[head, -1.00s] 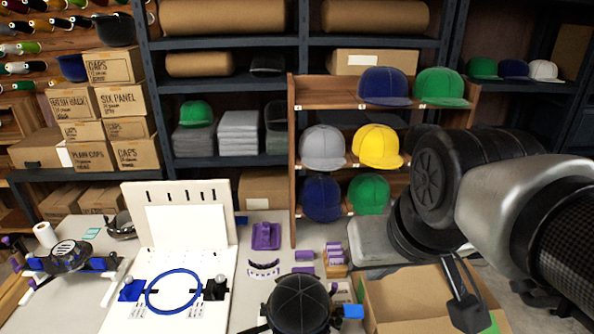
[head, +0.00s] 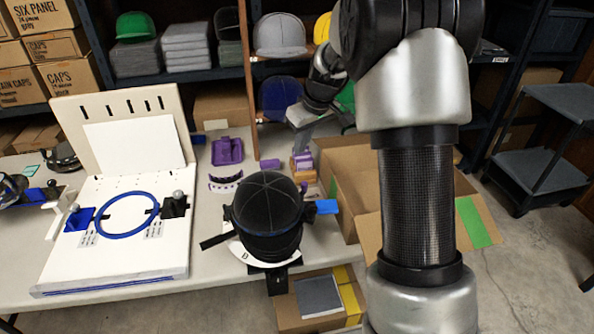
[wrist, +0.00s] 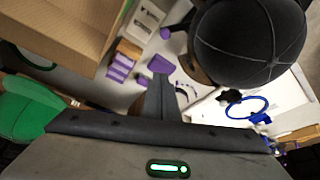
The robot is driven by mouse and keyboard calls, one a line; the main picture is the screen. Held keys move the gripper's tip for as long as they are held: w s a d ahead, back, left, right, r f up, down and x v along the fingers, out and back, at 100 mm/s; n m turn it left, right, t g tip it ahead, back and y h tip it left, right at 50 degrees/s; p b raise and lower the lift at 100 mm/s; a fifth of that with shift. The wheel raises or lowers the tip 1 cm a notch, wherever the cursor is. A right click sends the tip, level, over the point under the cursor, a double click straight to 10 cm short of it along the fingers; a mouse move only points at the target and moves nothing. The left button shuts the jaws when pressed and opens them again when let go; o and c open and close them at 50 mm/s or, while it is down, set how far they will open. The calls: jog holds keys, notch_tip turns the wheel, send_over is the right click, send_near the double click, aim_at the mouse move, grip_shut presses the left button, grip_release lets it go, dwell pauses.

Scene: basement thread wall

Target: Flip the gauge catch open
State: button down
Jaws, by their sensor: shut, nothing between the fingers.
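A black cap (head: 268,205) sits on a dark stand at the table's front edge, with a blue tab (head: 327,206) sticking out at its right. White plates with markings (head: 243,254) show under the cap. I cannot clearly make out the gauge catch in either view. The cap also shows at the upper right of the wrist view (wrist: 250,42). My gripper's dark fingers (wrist: 162,90) are shut and empty, apart from the cap, with purple pieces on the table beyond them. In the head view my arm covers the right of centre, and the fingertips are not clear.
A white board with a blue hoop (head: 98,221) lies left of the cap. Purple spools (head: 302,160) and a purple tray (head: 227,151) are behind it. An open cardboard box (head: 345,165) is at the right, partly behind my arm. Shelves with caps stand behind.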

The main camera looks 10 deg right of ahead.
notch_tip(320, 180, down, 10)
jog(key=b, duration=0.2)
jog(key=shift+s, duration=0.25)
dwell(0.5)
